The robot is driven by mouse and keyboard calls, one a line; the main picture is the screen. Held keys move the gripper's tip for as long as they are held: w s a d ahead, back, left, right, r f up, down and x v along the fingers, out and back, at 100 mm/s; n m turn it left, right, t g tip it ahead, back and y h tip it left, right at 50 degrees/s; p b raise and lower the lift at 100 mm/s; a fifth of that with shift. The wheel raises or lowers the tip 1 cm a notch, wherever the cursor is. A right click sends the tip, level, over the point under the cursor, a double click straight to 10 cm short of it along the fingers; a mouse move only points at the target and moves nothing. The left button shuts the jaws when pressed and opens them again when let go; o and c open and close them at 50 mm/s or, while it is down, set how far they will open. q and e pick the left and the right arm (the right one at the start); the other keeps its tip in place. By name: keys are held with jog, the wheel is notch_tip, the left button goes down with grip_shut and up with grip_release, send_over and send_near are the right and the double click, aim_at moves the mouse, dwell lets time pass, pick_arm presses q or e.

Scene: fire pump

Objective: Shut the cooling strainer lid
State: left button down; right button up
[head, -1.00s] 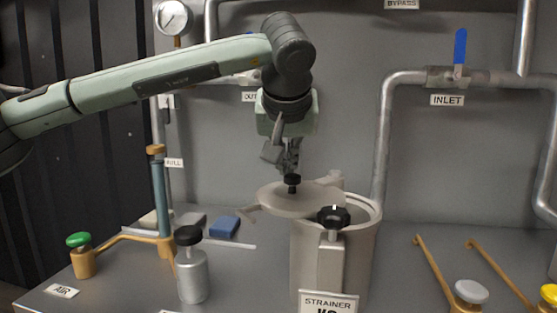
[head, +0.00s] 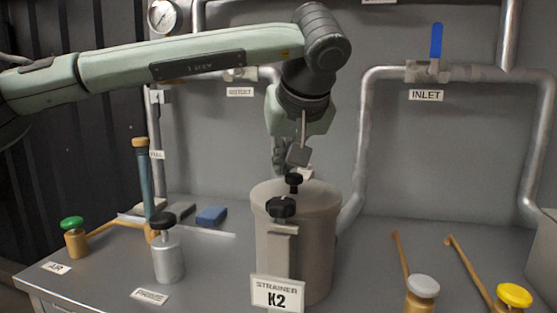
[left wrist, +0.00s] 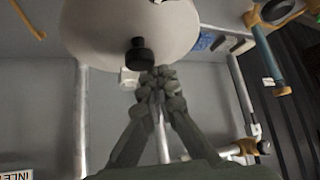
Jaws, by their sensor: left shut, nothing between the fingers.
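The cooling strainer is a pale grey pot (head: 322,240) labelled STRAINER K2. Its round lid (head: 320,194) lies across the pot's mouth, with no gap visible from here. A black knob (head: 294,180) stands on the lid; a black clamp knob (head: 281,207) sits on a bracket at the pot's front. In the left wrist view the lid (left wrist: 110,22) is a pale disc with its black knob (left wrist: 139,58). My left gripper (head: 284,168) is shut and empty just behind the lid knob; its fingertips (left wrist: 160,76) are beside the knob. Contact cannot be told. My right gripper is out of view.
A grey bottle-like PRIME fitting (head: 168,260) and a green-capped AIR knob (head: 75,238) stand left. Grey (head: 422,288) and yellow (head: 513,296) knobs with tan levers stand right. The INLET pipe (head: 362,130) rises behind the pot.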

pick_arm(q)
jog(key=shift+s+d+f+n+y, duration=0.1)
jog(key=shift+s+d+n+y, duration=0.15)
jog(key=shift+d+n, duration=0.25)
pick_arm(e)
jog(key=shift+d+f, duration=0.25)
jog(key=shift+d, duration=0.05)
